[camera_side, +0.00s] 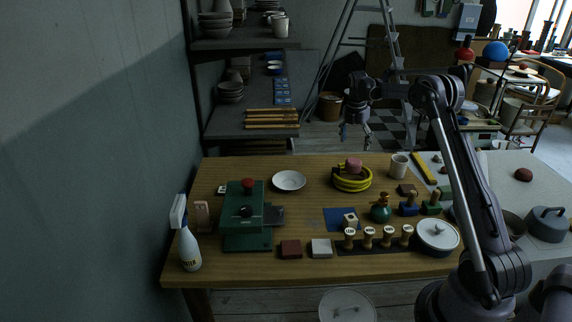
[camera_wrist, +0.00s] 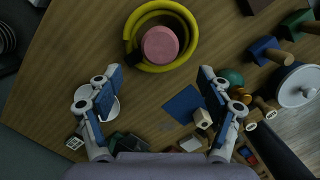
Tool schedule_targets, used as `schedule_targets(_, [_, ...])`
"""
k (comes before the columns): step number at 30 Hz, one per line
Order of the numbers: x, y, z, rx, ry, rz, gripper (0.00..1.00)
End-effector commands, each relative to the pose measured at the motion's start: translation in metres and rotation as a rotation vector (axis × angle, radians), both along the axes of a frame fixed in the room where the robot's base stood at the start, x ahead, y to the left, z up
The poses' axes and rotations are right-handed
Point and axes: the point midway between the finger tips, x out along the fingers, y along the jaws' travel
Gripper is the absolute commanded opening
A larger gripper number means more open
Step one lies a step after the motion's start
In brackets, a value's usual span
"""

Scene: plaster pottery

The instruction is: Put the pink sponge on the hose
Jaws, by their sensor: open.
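The pink sponge (camera_side: 353,165) is a short round block at the yellow coiled hose (camera_side: 352,184) on the wooden table. In the wrist view the sponge (camera_wrist: 160,45) shows within the outline of the hose (camera_wrist: 150,12), overlapping part of its ring. Its top stands above the coil in the side view. I cannot tell whether it rests on the coils or in their middle. My gripper (camera_side: 355,130) is raised above the table behind the hose, apart from both. In the wrist view my gripper (camera_wrist: 160,92) is open, with nothing between its fingers.
A white plate (camera_side: 289,180) lies left of the hose and a cup (camera_side: 398,166) stands to its right. A green press (camera_side: 246,220) and spray bottle (camera_side: 187,240) stand left.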

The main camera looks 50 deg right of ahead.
Motion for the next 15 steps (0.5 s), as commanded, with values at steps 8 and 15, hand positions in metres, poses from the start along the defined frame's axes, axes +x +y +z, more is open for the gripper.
schedule_targets(8, [0.001,0.006,0.026,-0.001,-0.004,-0.004,0.79])
schedule_targets(15, [0.008,0.061,0.066,-0.014,-0.092,-0.151,0.79])
